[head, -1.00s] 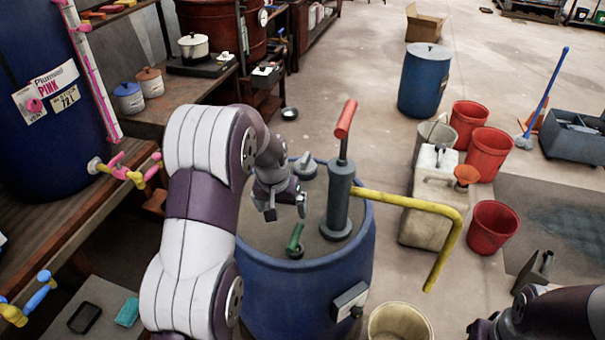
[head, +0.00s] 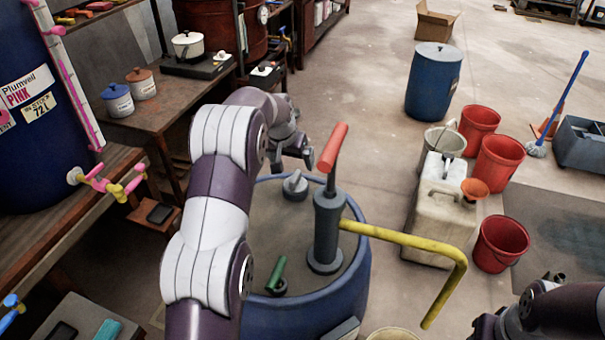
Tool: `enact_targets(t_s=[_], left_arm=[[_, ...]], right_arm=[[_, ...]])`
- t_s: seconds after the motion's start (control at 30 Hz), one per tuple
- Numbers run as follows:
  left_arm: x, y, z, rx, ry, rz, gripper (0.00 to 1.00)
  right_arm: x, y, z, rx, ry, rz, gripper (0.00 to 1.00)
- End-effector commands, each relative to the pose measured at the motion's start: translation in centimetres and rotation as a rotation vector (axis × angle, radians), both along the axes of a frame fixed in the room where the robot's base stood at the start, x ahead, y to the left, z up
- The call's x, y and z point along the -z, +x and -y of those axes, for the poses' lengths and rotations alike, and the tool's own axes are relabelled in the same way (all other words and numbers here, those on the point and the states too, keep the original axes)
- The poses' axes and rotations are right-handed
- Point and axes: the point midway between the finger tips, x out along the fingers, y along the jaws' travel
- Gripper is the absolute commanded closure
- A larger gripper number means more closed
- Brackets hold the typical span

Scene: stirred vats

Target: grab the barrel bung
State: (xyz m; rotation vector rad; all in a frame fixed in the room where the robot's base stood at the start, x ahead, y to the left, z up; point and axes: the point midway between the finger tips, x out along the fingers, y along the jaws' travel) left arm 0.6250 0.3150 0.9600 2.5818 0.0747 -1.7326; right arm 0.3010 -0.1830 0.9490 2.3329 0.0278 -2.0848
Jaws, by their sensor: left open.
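The blue barrel (head: 362,262) stands in front of me, with a dull grey top. A grey plug with a raised grip (head: 295,185), which looks like the bung, sits in the far left part of the top. A green-handled fitting (head: 278,276) sits nearer me on the same top. My left gripper (head: 300,160) is open and empty. It shows just above the grey plug in the picture, near the barrel's far rim, apart from the plug; its exact height is hard to tell. My right arm shows at the lower right, but its gripper does not.
A grey hand pump (head: 326,232) with a red handle and yellow spout pipe (head: 420,243) rises right of the plug. A cream canister (head: 438,212) and red buckets (head: 500,160) stand to the right. A wooden bench (head: 75,213) lies left.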

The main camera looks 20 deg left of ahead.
Motion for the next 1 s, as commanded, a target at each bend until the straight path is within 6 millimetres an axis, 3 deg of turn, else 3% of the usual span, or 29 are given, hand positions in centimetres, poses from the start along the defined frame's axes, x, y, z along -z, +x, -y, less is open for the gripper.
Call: enact_targets(t_s=[0.2,0.6,0.9,1.0], left_arm=[[4.5,1.8,-0.1,0.0,-0.001,-0.004,0.0],[10.2,4.2,-0.7,0.001,0.0,-0.003,0.0],[11.1,4.6,-0.7,0.0,0.0,-0.002,0.0],[11.1,4.6,-0.7,0.0,0.0,-0.002,0.33]], right_arm=[[-0.6,0.0,0.0,0.0,0.0,0.0,0.52],[-1.6,0.0,0.0,0.0,0.0,0.0,0.52],[-1.6,0.0,0.0,0.0,0.0,0.0,0.52],[-1.6,0.0,0.0,0.0,0.0,0.0,0.52]])
